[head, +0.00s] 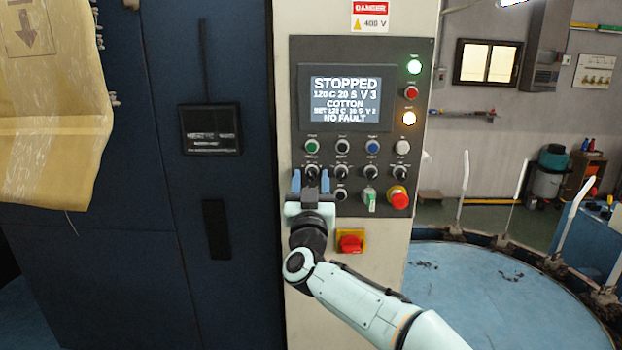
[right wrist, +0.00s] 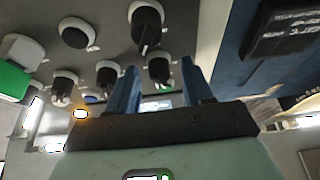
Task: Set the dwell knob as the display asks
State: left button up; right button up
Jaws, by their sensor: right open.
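The display (head: 346,98) reads STOPPED, 120 C 20 S V 3, COTTON and NO FAULT. A smaller line between them looks like a SET line, but its figures are hard to read. A row of black knobs sits below the buttons, and the leftmost knob (head: 312,172) is just beyond my right gripper (head: 311,184). The gripper is open, its blue fingers pointing at the panel. In the right wrist view a black knob (right wrist: 158,70) shows between the fingertips, with a larger knob (right wrist: 147,25) past it. Contact cannot be told. Knob labels are too small to read.
Other knobs (head: 371,172) and buttons (head: 372,146) crowd the panel. A red mushroom button (head: 399,198) is at its lower right. A red switch on a yellow plate (head: 350,243) is below. A blue round table (head: 470,285) with white boards stands at the right.

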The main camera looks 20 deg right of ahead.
pick_arm(q)
jog(key=shift+s, duration=0.1)
pick_arm(e)
jog(key=shift+s, duration=0.1)
grip_shut()
pick_arm(q)
jog(key=shift+s, duration=0.1)
pick_arm(e)
jog(key=shift+m, duration=0.4)
jog(key=m+h, duration=0.1)
jog(key=m, duration=0.1)
jog(key=m+g+h, duration=0.1)
jog(key=shift+a+m, duration=0.2)
jog(key=shift+m, duration=0.2)
jog(key=shift+a+r+m+g+h, duration=0.1)
jog(key=shift+m+g+h, duration=0.5)
jog(key=shift+m, duration=1)
jog(key=shift+r+m+g+h, duration=0.1)
jog(key=shift+m+g+h, duration=0.45)
jog(key=shift+m, duration=1.05)
jog(key=shift+g, duration=0.35)
grip_release()
jog(key=shift+w, duration=0.2)
